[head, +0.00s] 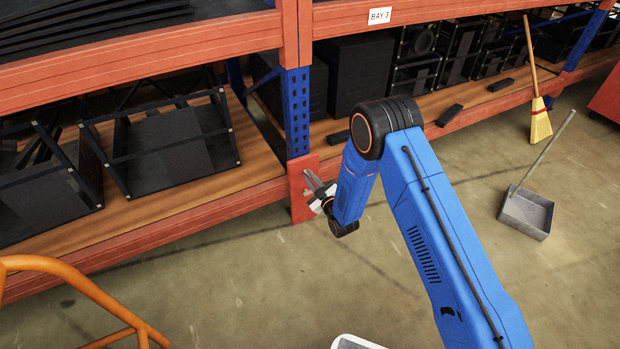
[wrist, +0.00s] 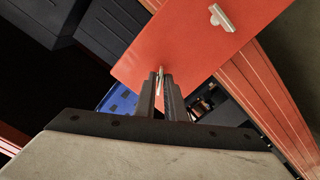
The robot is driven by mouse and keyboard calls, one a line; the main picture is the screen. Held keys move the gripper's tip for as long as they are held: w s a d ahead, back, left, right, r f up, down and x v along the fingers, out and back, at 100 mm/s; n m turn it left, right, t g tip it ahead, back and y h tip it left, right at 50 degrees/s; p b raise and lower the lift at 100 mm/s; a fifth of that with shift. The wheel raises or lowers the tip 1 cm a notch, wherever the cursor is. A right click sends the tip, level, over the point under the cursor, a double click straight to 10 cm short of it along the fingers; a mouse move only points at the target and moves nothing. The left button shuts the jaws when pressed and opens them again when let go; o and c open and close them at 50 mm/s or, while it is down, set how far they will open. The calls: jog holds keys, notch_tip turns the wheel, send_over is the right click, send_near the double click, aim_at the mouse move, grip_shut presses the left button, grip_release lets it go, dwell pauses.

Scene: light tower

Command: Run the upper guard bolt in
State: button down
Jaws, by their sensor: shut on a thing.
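The orange-red post guard (head: 299,196) covers the foot of the blue rack post (head: 297,110); it fills the upper middle of the wrist view (wrist: 190,50). My gripper (head: 315,186) is at the guard's face. In the wrist view its two dark fingers (wrist: 167,92) are shut on a thin pale metal piece, which looks like the upper guard bolt's head (wrist: 160,78). The fingers hide most of it, so its depth in the guard cannot be told. A second pale T-shaped bolt (wrist: 221,18) sticks out of the guard farther from the blue post, apart from my gripper.
The orange shelf beam (head: 170,222) runs left of the guard, with dark frames (head: 170,145) on the wooden shelf. A broom (head: 538,105) and a grey dustpan (head: 527,211) stand at right. An orange rail (head: 75,280) is at front left. The floor between is clear.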

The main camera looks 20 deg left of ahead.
jog(key=shift+d+f+n, duration=0.1)
jog(key=shift+n, duration=8.1)
jog(key=shift+d+f+n, duration=0.1)
jog(key=shift+n, duration=8.1)
jog(key=shift+a, duration=0.1)
jog(key=c, duration=2)
grip_release()
jog(key=shift+r, duration=0.1)
